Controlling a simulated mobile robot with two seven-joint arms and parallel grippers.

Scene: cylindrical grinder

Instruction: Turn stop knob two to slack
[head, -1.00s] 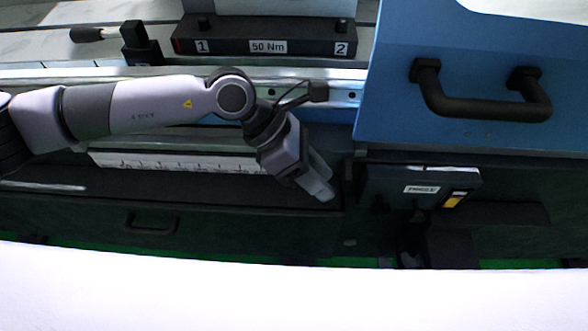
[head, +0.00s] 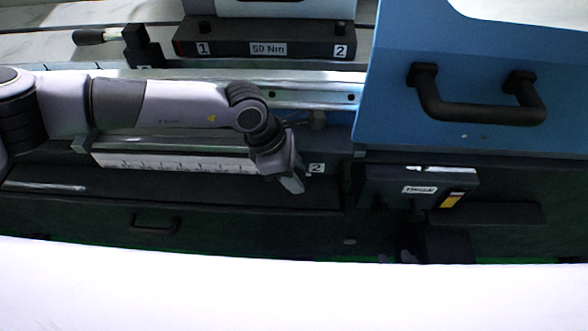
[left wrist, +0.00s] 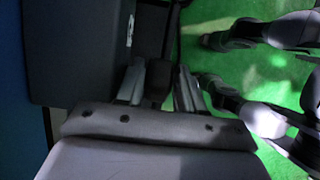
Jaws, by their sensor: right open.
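A white label reading 2 (head: 317,168) sits on the dark machine front just right of my left gripper (head: 294,184). No knob shows clearly beside it; one may be hidden behind the gripper.
A white scale strip (head: 170,162) runs left of the gripper. A blue cover (head: 460,60) with a black handle (head: 480,112) stands right. A small labelled panel box (head: 385,185) juts out below it.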

